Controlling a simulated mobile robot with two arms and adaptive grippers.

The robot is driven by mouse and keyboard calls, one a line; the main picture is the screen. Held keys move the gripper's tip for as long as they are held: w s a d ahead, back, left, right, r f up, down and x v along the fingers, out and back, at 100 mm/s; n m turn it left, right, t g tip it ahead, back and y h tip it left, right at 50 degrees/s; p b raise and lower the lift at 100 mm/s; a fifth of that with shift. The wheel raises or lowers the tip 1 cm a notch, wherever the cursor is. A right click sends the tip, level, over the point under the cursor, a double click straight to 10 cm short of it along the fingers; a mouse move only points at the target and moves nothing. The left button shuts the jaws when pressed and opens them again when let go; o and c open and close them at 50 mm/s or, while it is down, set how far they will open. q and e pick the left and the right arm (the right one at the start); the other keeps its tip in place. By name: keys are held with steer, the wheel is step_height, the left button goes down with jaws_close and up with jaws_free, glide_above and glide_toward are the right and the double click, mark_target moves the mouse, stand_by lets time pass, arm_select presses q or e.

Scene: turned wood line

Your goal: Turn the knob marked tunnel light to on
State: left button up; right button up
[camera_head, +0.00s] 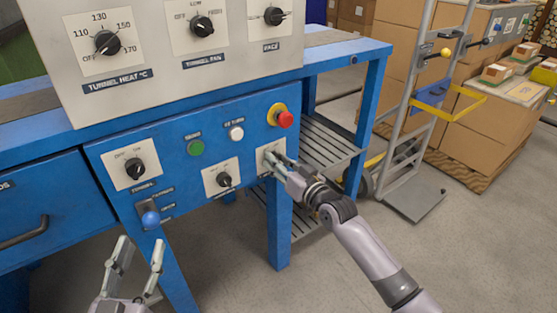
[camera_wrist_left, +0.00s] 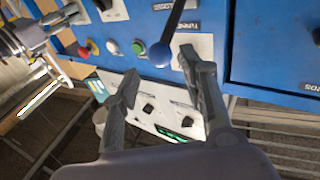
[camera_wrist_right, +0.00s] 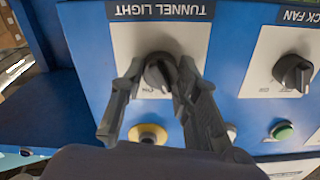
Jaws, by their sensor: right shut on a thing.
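The tunnel light knob (camera_wrist_right: 160,72) is black, on a white plate whose "TUNNEL LIGHT" label reads upside down in the right wrist view. My right gripper (camera_wrist_right: 152,84) has its two fingers on either side of this knob, shut on it. In the head view the right gripper (camera_head: 273,167) is at the right end of the blue front panel and mostly covers the knob and part of its plate (camera_head: 265,152). Which way the knob points is not clear. My left gripper (camera_head: 140,246) is open and empty, low in front of the panel.
A red emergency button (camera_head: 285,119) sits just above the right gripper. Green (camera_head: 195,148) and white (camera_head: 236,133) buttons, other black knobs (camera_head: 136,169) (camera_head: 224,180) and a blue-ball lever (camera_head: 151,219) are on the same panel. A hand truck (camera_head: 410,150) and boxes stand right.

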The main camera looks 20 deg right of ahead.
arm_select(q)
steer(key=s+a+f+g+y+p, duration=0.1)
steer(key=s+f+g, duration=0.3)
steer(key=f, duration=0.4)
steer(key=s+a+f+g+y+p, duration=0.2)
steer(key=s+a+f+g, duration=0.1)
steer(key=s+f+g, duration=0.2)
steer(key=shift+a+f+n+g+p, duration=0.35)
steer(key=shift+f+g, duration=0.55)
steer(key=shift+f, duration=0.45)
arm_select(e)
steer(key=shift+d+m, duration=0.1)
steer(key=shift+m, duration=5.4)
arm_select(q)
steer(key=shift+s, duration=0.15)
arm_select(e)
steer(key=o, duration=1.2)
steer(key=shift+c, duration=0.2)
steer(key=shift+f, duration=0.1)
steer(key=v, duration=1.2)
